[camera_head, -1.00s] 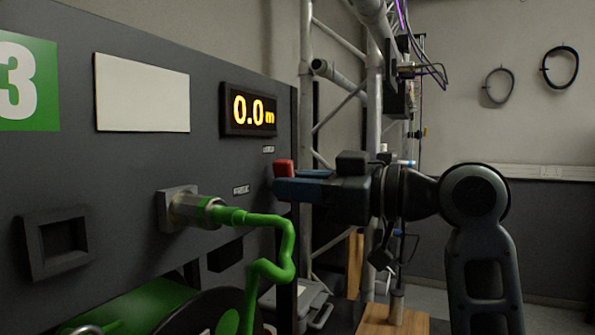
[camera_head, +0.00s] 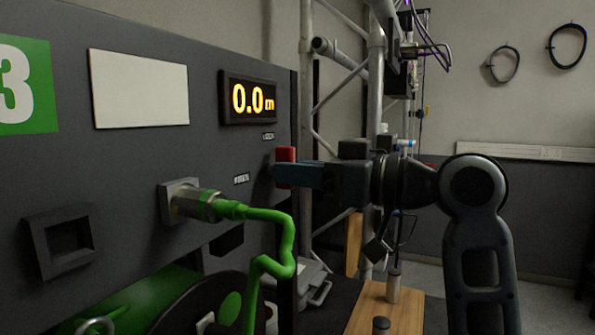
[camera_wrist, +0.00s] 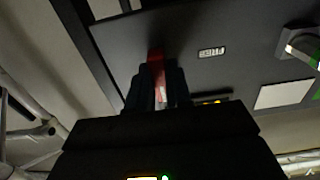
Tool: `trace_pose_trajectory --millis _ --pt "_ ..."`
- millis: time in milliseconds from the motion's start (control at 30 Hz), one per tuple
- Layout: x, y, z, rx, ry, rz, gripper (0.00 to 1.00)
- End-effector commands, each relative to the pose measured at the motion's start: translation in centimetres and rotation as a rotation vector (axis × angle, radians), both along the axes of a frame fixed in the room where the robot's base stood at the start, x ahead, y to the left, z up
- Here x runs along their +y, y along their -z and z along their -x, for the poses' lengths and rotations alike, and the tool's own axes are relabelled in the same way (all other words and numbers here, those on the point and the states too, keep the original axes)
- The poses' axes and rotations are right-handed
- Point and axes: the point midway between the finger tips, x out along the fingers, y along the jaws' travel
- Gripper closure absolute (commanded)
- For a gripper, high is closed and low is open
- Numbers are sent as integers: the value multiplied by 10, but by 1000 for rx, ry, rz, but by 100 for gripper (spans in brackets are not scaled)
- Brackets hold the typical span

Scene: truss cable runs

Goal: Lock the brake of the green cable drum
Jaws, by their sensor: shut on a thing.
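The red brake lever (camera_head: 286,153) sticks out near the right edge of the dark drum panel (camera_head: 205,150). My gripper (camera_head: 284,174) is shut on it, with the red end showing just above the blue-grey fingers. In the wrist view the red lever (camera_wrist: 156,62) lies between my two fingers (camera_wrist: 156,90). The fingers hide much of the lever, and its mount is not clear. The green cable drum (camera_head: 150,305) is partly in view at the bottom left. Small labels (camera_head: 241,179) sit beside the lever, too small to read.
A green cable (camera_head: 278,262) hangs from a metal connector (camera_head: 197,204) left of my gripper. A display (camera_head: 250,98) reads 0.0 m. A metal truss (camera_head: 375,90) stands behind my arm. A wooden board (camera_head: 385,312) lies below. The floor at right looks open.

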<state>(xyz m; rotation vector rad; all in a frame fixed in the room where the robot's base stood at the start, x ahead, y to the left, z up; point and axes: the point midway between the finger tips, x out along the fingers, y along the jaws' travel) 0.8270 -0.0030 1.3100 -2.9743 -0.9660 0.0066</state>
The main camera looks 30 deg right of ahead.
Motion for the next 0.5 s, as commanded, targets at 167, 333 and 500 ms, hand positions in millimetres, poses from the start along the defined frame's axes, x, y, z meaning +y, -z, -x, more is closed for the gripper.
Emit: trace_pose_trajectory --millis 167,333,500 --pt "0 2 0 4 0 -1 67" --pt "0 1 0 2 0 0 55" --pt "0 1 0 1 0 0 55"
